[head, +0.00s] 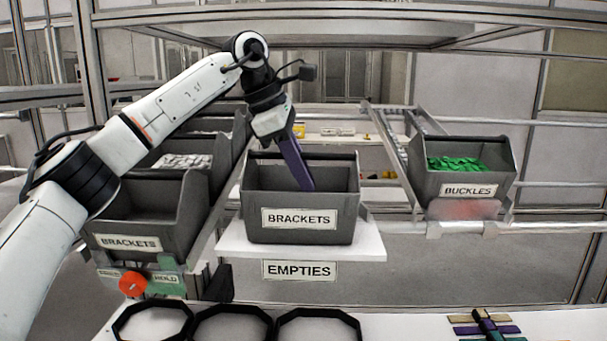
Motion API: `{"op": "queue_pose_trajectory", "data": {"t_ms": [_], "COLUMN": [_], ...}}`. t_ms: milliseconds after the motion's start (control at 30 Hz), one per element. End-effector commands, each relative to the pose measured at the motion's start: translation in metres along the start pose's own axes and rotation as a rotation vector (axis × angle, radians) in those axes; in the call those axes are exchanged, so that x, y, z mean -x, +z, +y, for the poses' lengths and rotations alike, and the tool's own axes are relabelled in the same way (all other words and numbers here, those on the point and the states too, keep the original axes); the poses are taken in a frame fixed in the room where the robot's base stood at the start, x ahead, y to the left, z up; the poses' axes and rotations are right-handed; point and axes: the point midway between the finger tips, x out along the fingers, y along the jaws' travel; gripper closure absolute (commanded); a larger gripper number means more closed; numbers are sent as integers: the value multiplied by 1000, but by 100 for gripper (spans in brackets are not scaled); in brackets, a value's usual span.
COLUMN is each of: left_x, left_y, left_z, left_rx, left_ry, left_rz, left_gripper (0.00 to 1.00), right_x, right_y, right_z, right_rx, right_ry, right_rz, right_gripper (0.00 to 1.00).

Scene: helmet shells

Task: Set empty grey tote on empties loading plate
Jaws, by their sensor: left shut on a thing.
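A grey tote with a BRACKETS label (299,231) is upright over the white loading plate (372,249), and its visible inside is empty. Its base appears to rest on the plate, though a small gap cannot be ruled out. The EMPTIES sign (299,270) hangs below the plate's front edge. My left gripper (304,178) reaches down from above, its long purple finger inside the tote in front of the back wall. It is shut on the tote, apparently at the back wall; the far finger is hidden. My right gripper is not in view.
Left, another BRACKETS tote (137,227) stands on a sloped lane, with a tote of pale parts (184,161) behind it. A red button (132,284) is below. Right, a BUCKLES tote (463,191) holds green parts. Black rings (232,326) and coloured straps (487,325) lie on the front table.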

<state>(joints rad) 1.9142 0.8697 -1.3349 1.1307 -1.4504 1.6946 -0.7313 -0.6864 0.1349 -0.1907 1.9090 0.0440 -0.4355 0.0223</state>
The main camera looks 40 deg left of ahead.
Motion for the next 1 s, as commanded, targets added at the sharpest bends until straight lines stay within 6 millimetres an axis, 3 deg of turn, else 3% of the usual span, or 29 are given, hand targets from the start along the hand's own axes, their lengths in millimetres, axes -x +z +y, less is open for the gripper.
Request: {"op": "queue_pose_trajectory", "data": {"t_ms": [33,67,100,200,567,1000], "left_x": [-1,0,0,0,7,87], "left_y": [0,0,0,0,0,1], "left_z": [0,0,0,0,0,0], "left_rx": [0,0,0,0,0,1], "left_ry": [1,1,1,1,1,2], "left_rz": [-2,-2,-2,-1,-1,-3], "left_gripper": [100,86,79,68,68,68], "right_x": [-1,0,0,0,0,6], "right_y": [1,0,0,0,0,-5], "right_z": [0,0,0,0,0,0], "right_rx": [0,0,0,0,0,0], "right_ry": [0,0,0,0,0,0], "right_rz": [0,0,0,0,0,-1], "right_gripper": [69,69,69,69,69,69]}}
